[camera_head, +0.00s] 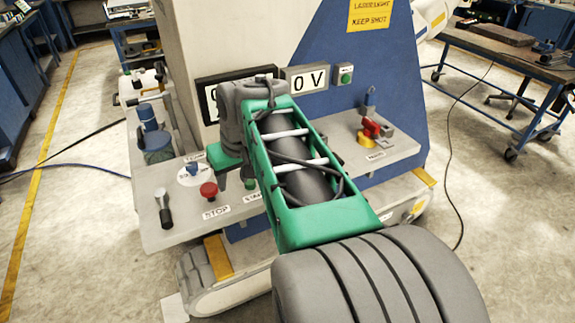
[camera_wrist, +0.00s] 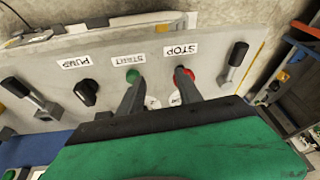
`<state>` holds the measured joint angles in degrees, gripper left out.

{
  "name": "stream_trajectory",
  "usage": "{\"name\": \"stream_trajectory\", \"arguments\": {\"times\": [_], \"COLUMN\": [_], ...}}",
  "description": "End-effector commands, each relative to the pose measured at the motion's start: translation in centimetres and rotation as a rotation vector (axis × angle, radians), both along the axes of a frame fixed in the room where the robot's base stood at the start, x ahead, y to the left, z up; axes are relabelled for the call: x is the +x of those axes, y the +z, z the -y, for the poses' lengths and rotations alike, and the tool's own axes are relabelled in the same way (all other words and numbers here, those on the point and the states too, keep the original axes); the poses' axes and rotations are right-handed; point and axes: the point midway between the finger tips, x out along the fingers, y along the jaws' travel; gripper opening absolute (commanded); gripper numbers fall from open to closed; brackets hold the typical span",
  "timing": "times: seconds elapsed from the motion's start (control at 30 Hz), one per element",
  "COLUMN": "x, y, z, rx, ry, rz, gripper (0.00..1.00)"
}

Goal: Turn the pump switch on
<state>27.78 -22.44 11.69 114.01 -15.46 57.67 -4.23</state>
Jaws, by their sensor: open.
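The pump switch is a black rotary knob (camera_wrist: 86,92) on the light grey panel (camera_wrist: 215,85), beside an upside-down PUMP label (camera_wrist: 77,62) in the wrist view. In the head view my arm hides it. My gripper (camera_wrist: 158,84) is open and empty, its two dark fingers pointing at the panel. In the wrist view one fingertip overlaps the green START button (camera_wrist: 132,75) and the other the red STOP button (camera_wrist: 190,73). The knob lies to the left of both fingers there. In the head view my gripper (camera_head: 238,176) hangs over the panel near the red STOP button (camera_head: 209,190).
A black-handled lever (camera_head: 163,207) stands at the panel's left end. A red and yellow switch (camera_head: 372,130) stands toward its right end. Displays (camera_head: 305,78) rise behind the panel.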

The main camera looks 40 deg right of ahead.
Motion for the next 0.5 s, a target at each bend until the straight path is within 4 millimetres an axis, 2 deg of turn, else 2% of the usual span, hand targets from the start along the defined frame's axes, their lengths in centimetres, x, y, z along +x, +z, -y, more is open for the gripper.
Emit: {"name": "stream_trajectory", "arguments": {"times": [0.03, 0.1, 0.2, 0.3, 0.37, 0.5], "x": [0.4, 0.3, -0.7, -1.2, -1.0, -0.1], "y": [-0.5, 0.2, 1.1, 1.3, 0.9, -1.4], "z": [4.6, 9.7, 14.7, 16.8, 17.0, 17.1], "rx": [-0.004, -0.017, -0.034, -0.043, -0.044, -0.043], "ry": [-0.052, -0.089, -0.124, -0.134, -0.133, -0.133], "rz": [0.01, 0.023, 0.034, 0.036, 0.037, 0.036], "gripper": [0.42, 0.42, 0.42, 0.42, 0.42, 0.42]}}
